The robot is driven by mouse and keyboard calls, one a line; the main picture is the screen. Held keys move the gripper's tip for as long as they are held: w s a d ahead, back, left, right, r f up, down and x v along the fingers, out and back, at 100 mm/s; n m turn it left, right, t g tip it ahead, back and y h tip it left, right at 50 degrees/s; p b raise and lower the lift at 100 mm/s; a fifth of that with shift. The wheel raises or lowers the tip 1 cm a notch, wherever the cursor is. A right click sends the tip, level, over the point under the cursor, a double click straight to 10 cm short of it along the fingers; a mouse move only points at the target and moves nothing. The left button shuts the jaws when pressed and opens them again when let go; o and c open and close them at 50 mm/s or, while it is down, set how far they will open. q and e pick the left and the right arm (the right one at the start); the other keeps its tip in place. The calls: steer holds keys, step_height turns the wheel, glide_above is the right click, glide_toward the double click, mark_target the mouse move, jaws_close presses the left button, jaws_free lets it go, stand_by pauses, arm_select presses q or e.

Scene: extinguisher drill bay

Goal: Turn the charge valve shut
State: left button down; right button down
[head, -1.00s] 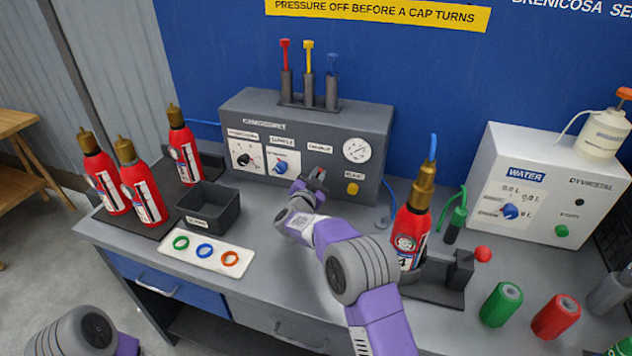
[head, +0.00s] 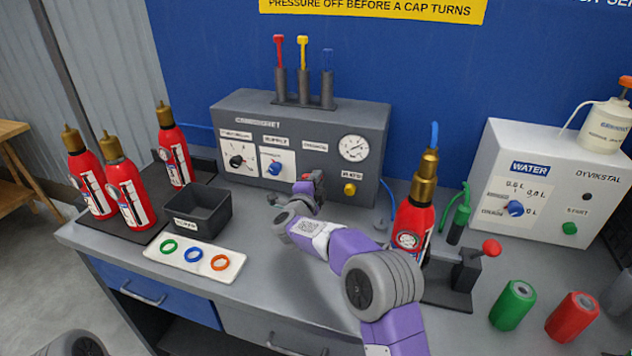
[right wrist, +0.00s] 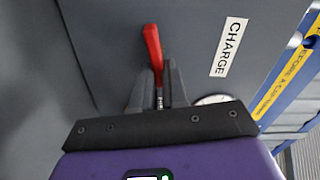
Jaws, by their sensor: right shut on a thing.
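The charge valve shows as a red lever (right wrist: 152,45) on the grey panel, beside the CHARGE label (right wrist: 229,47) in the right wrist view. My right gripper (right wrist: 157,78) is shut on this lever, whose red end sticks out beyond the fingers. In the head view my right gripper (head: 312,183) is at the front of the grey console (head: 225,115), below the CHARGE label, and mostly hides the valve. A gauge (head: 353,148) is to the right of that label; its needle is too small to read. My left gripper is out of view.
A red extinguisher (head: 412,228) with a brass top stands in a holder to the right. A dark open bin (head: 225,212) and a ring tray (head: 236,264) are to the left. Bench between is clear.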

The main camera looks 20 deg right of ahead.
steer(key=shift+f+m, duration=0.2)
steer(key=shift+m, duration=1)
steer(key=c, duration=1.2)
jaws_free()
steer(key=shift+o, duration=0.2)
steer(key=shift+s, duration=0.15)
steer(key=p+v, duration=0.1)
steer(key=v, duration=0.6)
steer(key=shift+a, duration=0.15)
steer(key=shift+s, duration=0.15)
